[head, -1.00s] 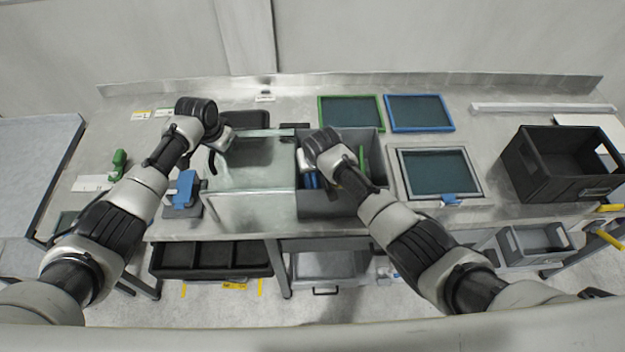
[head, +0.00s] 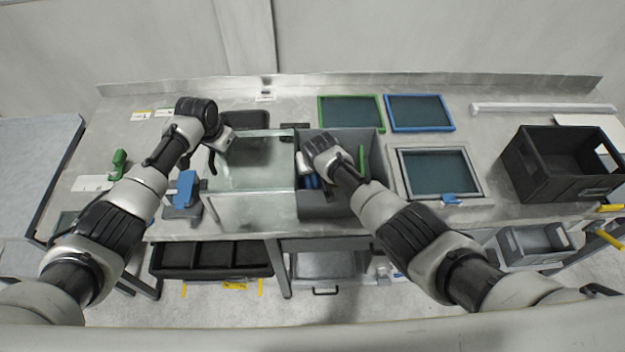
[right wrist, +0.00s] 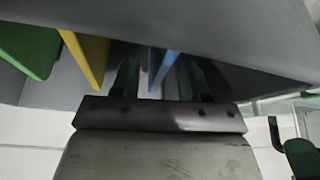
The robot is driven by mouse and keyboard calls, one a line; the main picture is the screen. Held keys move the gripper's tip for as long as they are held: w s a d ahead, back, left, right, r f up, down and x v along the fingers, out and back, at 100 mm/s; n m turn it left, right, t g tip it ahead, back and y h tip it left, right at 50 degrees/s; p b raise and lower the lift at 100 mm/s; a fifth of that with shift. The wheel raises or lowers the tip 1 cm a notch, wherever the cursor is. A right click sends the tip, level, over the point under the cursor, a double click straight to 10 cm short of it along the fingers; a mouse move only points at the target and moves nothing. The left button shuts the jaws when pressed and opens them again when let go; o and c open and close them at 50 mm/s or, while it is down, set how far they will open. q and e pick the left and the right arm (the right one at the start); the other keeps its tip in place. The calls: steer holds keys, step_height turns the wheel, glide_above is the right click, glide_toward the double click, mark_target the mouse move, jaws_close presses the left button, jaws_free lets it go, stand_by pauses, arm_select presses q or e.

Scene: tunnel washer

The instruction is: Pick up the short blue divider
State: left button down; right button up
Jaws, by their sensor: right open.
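A blue divider (right wrist: 165,62) stands in the grey bin, seen from low down in the right wrist view. Blue also shows inside the grey bin (head: 318,207) in the head view, beside my right gripper (head: 312,182). My right gripper (right wrist: 160,82) is open, its fingers on either side of the blue divider; I cannot tell whether they touch it. A yellow divider (right wrist: 88,55) and a green divider (right wrist: 30,45) stand to the left in that view. My left gripper (head: 218,158) is over the clear-walled tank's left side; its jaw opening is unclear.
The clear-walled tank (head: 250,205) adjoins the bin on the left. A grey-framed screen (head: 440,172) lies to the right, with green-framed (head: 350,111) and blue-framed (head: 419,112) screens behind. A black crate (head: 565,165) stands far right.

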steer(key=shift+f, duration=0.1)
stand_by(0.3)
jaws_close()
